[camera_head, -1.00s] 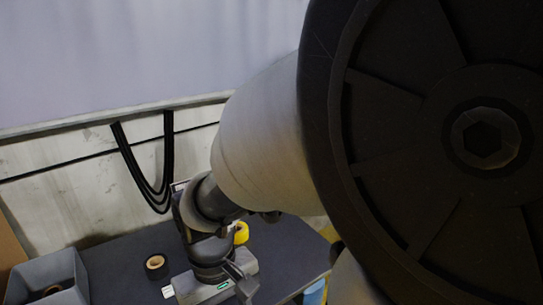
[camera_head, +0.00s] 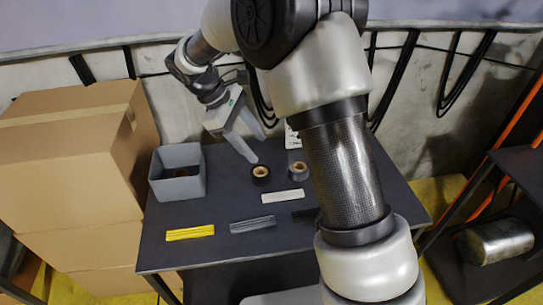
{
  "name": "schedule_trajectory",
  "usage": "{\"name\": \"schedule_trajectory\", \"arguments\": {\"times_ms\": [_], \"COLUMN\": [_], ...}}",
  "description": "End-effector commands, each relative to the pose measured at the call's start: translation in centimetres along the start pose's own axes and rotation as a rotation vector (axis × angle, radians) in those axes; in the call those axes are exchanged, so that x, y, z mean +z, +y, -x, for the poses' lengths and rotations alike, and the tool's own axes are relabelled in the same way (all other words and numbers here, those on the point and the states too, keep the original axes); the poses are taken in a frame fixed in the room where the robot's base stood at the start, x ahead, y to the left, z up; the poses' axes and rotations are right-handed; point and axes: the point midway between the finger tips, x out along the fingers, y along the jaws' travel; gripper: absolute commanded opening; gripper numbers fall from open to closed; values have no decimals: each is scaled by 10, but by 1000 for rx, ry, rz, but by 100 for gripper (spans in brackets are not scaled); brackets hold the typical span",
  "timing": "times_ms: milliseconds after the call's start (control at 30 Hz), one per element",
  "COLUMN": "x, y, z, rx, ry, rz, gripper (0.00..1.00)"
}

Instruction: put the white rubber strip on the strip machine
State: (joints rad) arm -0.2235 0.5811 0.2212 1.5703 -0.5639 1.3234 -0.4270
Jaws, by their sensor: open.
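The white rubber strip (camera_head: 283,196) lies flat on the dark table (camera_head: 200,255), right of its middle. A yellow strip (camera_head: 190,232) and a grey strip (camera_head: 253,224) lie nearer the front edge. A black strip (camera_head: 305,214) is partly hidden behind my arm. My gripper (camera_head: 257,149) is above the back of the table, pointing down and to the right. Its two fingers are apart with nothing between them. It is behind the white strip and to its left, clear of it. I cannot make out a strip machine; my arm covers the right part of the table.
Two dark tape rolls (camera_head: 260,174) (camera_head: 298,172) stand between my gripper and the white strip. A grey bin (camera_head: 177,188) is at the back left. Cardboard boxes (camera_head: 70,150) stack left of the table. A dark rack with a metal cylinder (camera_head: 495,241) stands at right.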

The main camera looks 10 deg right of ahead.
Motion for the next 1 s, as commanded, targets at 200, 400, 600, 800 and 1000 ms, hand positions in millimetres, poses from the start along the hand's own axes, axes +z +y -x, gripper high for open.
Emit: {"name": "schedule_trajectory", "arguments": {"times_ms": [200, 400, 600, 800, 1000], "x": [-58, -82, -80, -72, -65], "y": [-1, -6, -7, -7, -6], "z": [-38, -61, -82, -125, -164], "rx": [-11, -15, -19, -21, -20], "ry": [-120, -173, -185, -183, -181], "rz": [208, 295, 307, 307, 305], "gripper": [50, 50, 50, 50, 50]}}
